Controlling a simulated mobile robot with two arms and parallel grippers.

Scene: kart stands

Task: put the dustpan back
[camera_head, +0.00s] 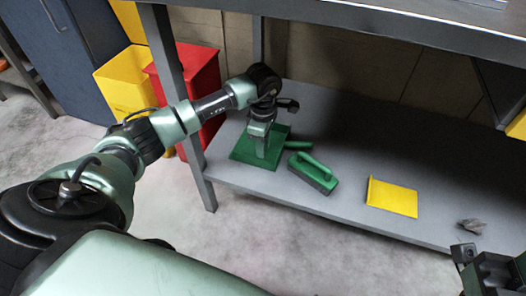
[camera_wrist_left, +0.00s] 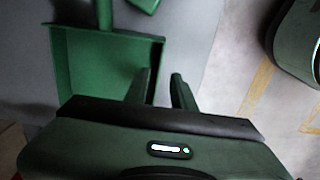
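A green dustpan (camera_head: 243,153) lies on the low grey shelf, with its short handle (camera_head: 298,145) pointing right in the head view. My left gripper (camera_head: 261,146) reaches down over the pan part. In the left wrist view the dustpan (camera_wrist_left: 100,62) fills the upper left, its handle at the top. There the two fingers of my left gripper (camera_wrist_left: 162,88) are spread apart, on either side of the dustpan's right side wall. I cannot tell whether they touch it. My right gripper (camera_head: 488,270) shows only partly at the lower right corner; its fingers are unclear.
A green brush (camera_head: 313,172) lies right of the dustpan on the shelf (camera_head: 345,130). A yellow folded piece (camera_head: 392,198) and a small grey lump (camera_head: 471,226) lie farther right. Red (camera_head: 196,80) and yellow (camera_head: 123,84) bins stand behind the left table leg.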

